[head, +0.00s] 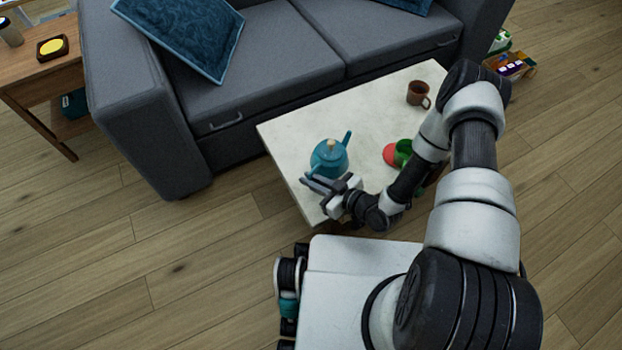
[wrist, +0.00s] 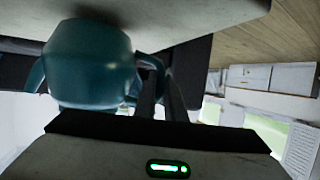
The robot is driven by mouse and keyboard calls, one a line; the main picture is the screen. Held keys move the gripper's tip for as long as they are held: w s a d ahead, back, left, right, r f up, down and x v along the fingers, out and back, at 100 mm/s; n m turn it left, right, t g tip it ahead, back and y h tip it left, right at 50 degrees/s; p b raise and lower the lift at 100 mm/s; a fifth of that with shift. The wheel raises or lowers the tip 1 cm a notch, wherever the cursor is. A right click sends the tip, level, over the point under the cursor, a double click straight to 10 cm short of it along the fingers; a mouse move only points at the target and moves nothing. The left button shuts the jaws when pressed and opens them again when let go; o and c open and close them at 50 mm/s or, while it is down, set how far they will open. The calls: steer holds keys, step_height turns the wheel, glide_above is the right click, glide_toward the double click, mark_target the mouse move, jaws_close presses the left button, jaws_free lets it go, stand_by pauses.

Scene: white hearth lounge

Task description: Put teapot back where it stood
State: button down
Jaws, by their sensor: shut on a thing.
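The teal teapot (head: 326,162) with a cream lid knob is upright at the near left part of the white coffee table (head: 377,97). In the wrist view the teapot (wrist: 88,62) fills the upper left, its base toward the pale tabletop and a dark shadow beside it. I cannot tell whether it touches the table. My gripper (head: 325,186) is at the teapot's near side. In the wrist view its dark fingers (wrist: 162,92) are shut at the teapot's handle, which shows as a loop; part of the grip is hidden.
A brown mug (head: 416,93) stands toward the table's far right. A red and green item (head: 398,154) lies beside my arm, partly hidden by it. A grey sofa (head: 270,65) borders the table behind. The tabletop between teapot and mug is clear.

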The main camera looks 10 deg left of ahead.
steer(key=shift+f+b, duration=0.55)
steer(key=shift+b, duration=0.05)
stand_by(0.3)
steer(key=c, duration=1.8)
jaws_free()
steer(key=shift+c, duration=0.2)
steer(key=shift+o, duration=0.5)
steer(key=shift+f, duration=0.15)
steer(key=p+v, duration=0.3)
steer(key=v, duration=1.4)
steer(key=shift+d+p, duration=0.25)
steer(key=shift+p, duration=0.05)
